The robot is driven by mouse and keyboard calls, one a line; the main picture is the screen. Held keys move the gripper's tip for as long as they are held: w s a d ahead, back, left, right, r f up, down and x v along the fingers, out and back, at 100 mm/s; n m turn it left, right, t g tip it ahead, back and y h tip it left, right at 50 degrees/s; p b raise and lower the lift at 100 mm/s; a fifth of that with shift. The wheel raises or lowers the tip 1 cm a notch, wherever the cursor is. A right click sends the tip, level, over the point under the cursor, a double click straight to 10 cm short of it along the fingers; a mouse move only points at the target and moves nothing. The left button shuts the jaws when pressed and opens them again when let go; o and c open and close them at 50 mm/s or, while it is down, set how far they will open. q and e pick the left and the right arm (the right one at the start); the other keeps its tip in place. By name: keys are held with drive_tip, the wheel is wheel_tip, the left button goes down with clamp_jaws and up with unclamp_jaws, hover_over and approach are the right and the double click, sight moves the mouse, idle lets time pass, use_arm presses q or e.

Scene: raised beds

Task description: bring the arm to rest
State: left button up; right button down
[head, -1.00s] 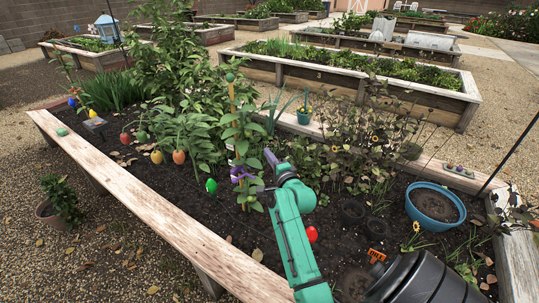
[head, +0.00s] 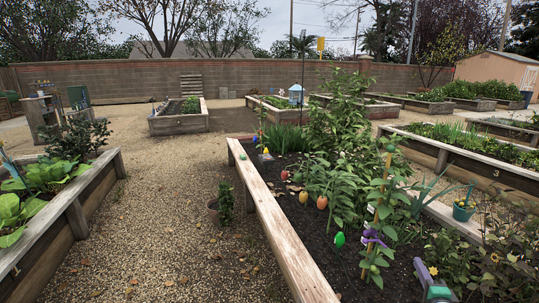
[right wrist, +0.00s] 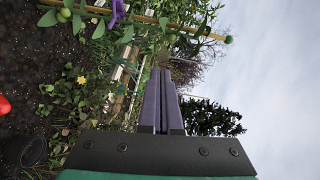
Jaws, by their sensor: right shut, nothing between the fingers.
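My right gripper (head: 425,270) shows at the lower right edge of the head view, over the planted bed, with its green arm cut off by the frame. In the right wrist view its two purple fingers (right wrist: 159,100) lie together, shut and empty. A staked plant (head: 376,220) with a purple clip (head: 372,238) on its stake stands just left of the gripper in the head view. The purple clip also shows at the top of the right wrist view (right wrist: 117,12). The gripper appears apart from the plant. My left gripper is out of view.
The bed's wooden rim (head: 275,225) runs along its left side. A green egg-shaped ornament (head: 339,239) and several coloured ones stand among the plants. A potted plant (head: 224,203) sits on the gravel (head: 170,235), which is open to the left. Another raised bed (head: 50,225) is at far left.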

drive_tip(key=s+a+f+n+g+y, duration=0.5)
drive_tip(key=s+a+f+n+g, duration=0.3)
drive_tip(key=s+a+f+n, duration=0.45)
drive_tip(key=s+a+n+g, duration=0.5)
drive_tip(key=s+n, duration=0.4)
drive_tip(key=s, duration=0.3)
wheel_tip(320, 180, down, 17)
drive_tip(key=s+g+p, duration=0.1)
drive_tip(key=s+p, duration=0.1)
drive_tip(key=p, duration=0.5)
use_arm(q)
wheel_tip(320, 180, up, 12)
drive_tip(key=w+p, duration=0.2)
drive_tip(key=p, duration=0.2)
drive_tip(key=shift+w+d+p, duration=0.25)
drive_tip(key=shift+p, duration=0.05)
use_arm(e)
drive_tip(key=s+d+f, duration=0.1)
drive_tip(key=s+f, duration=0.3)
drive_tip(key=s, duration=0.4)
drive_tip(key=s+d+f+g, duration=0.1)
drive_tip(key=s+d+f, duration=0.1)
drive_tip(key=s+f, duration=0.3)
drive_tip(key=s, duration=0.3)
drive_tip(key=shift+s+d+f+g+h, duration=0.15)
drive_tip(key=shift+s+f+g+h, duration=0.15)
drive_tip(key=shift+s+h, duration=0.1)
